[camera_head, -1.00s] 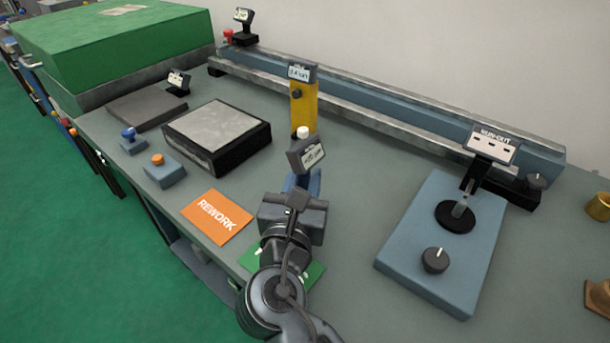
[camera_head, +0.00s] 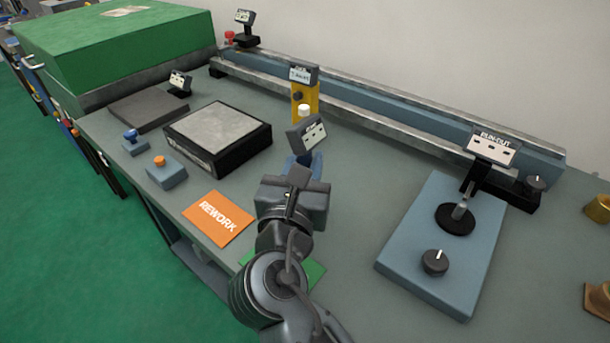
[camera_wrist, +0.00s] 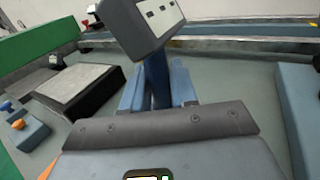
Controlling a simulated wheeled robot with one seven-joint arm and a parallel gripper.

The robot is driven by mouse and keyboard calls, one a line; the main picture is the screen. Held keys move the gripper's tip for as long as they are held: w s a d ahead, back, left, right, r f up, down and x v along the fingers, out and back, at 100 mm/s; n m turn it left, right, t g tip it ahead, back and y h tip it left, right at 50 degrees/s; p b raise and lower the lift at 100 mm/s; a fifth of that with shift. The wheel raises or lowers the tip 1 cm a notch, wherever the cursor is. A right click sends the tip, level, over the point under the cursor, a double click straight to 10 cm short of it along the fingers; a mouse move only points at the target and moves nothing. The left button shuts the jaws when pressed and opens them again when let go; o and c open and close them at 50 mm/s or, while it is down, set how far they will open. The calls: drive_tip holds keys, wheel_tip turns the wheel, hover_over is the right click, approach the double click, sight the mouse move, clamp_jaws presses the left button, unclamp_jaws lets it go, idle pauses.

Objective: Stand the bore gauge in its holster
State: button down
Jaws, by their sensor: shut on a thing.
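The stem's lower end is hidden by my gripper.
A blue run-out fixture (camera_head: 440,245) stands to the right. A black block with a grey top (camera_head: 218,138) and an orange REWORK card (camera_head: 218,217) are to the left. A long rail (camera_head: 400,125) runs along the back. Bench between gripper and fixture is clear.

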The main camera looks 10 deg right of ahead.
drive_tip(key=s+d+r+p, duration=0.1)
drive_tip(key=s+d+r, duration=0.4)
drive_tip(key=d, duration=0.5)
wheel_tip(320, 180, up, 2)
drive_tip(key=shift+s, duration=0.4)
drive_tip(key=c, duration=1.4)
unclamp_jaws()
drive_tip(key=shift+c, duration=0.2)
clamp_jaws()
drive_tip(key=shift+c, duration=0.4)
unclamp_jaws()
clamp_jaws()
drive_tip(key=shift+f+p, duration=0.1)
drive_tip(key=shift+p, duration=0.3)
